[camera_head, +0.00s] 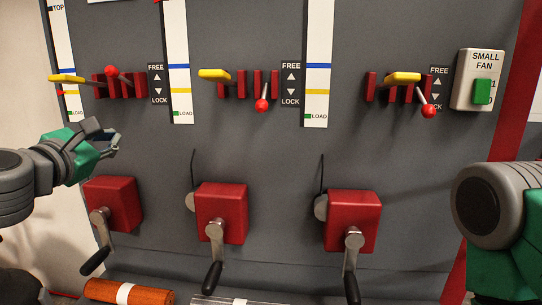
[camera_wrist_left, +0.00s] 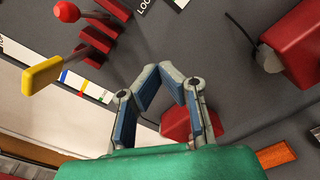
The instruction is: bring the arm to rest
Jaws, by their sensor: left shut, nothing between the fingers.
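My left gripper (camera_head: 112,143) is in front of the grey panel at the left, above the left red crank box (camera_head: 113,203) and below the left red-knobbed lever (camera_head: 111,72). Its fingers are shut and empty; they also show in the left wrist view (camera_wrist_left: 160,72), with fingertips close together and a red box (camera_wrist_left: 190,122) partly hidden behind them. Nothing visibly touches the gripper. My right arm (camera_head: 492,205) shows at the right edge; its gripper is out of view.
The middle (camera_head: 221,212) and right (camera_head: 352,220) crank boxes have hanging handles. The middle (camera_head: 262,105) and right (camera_head: 428,111) red knobs point down; the left points up. A small fan switch (camera_head: 481,91) is at upper right. An orange roll (camera_head: 130,292) lies below.

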